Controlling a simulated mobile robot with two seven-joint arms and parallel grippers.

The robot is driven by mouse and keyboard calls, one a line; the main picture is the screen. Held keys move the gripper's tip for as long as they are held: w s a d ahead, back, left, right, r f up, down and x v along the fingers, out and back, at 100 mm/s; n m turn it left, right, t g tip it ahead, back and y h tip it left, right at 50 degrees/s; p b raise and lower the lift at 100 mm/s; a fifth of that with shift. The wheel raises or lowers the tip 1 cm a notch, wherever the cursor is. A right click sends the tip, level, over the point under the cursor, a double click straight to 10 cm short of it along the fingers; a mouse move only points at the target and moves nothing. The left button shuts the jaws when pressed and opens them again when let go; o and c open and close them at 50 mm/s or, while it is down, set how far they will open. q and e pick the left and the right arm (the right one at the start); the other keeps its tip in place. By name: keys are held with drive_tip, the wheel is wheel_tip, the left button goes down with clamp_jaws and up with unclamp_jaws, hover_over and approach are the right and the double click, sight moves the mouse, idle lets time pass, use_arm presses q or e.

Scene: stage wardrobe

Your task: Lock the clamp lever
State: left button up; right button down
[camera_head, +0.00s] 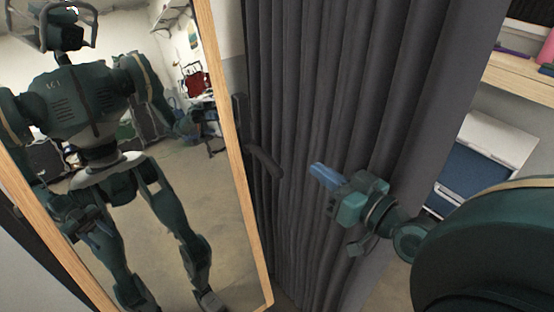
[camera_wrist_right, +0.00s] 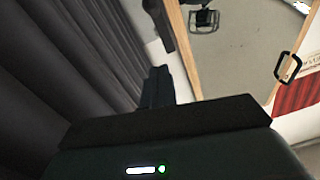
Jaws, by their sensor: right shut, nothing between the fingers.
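The clamp lever (camera_head: 266,164) is a dark bar at the right edge of the tall mirror's wooden frame. It slants down to the right from a dark upright piece. In the right wrist view a dark bar beside the frame (camera_wrist_right: 158,24) looks like the same lever. My right gripper (camera_head: 317,170) has blue fingers pointing left toward the lever, shut and empty. It shows a gap to the lever in the head view. The fingers (camera_wrist_right: 158,84) also show in the wrist view, below the dark bar. My left gripper shows only as an unclear reflection.
The mirror (camera_head: 165,200) leans on the left and reflects my body. A dark grey curtain (camera_head: 300,80) hangs right behind the lever and my right gripper. A wooden shelf (camera_head: 520,80) and a white-and-blue box (camera_head: 480,165) stand at the right.

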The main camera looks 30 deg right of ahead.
drive_tip(key=p, duration=0.3)
approach(263, 160)
drive_tip(key=w+d+r, duration=0.2)
drive_tip(key=w+r, duration=0.2)
drive_tip(key=r, duration=0.2)
use_arm(q)
drive_tip(key=shift+s+r+b, duration=0.35)
drive_tip(key=shift+r+b, duration=0.05)
drive_tip(key=shift+b, duration=0.35)
use_arm(e)
drive_tip(key=f, duration=0.3)
drive_tip(key=w+a+f, duration=0.1)
drive_tip(key=shift+a+f, duration=0.1)
drive_tip(key=shift+f, duration=0.25)
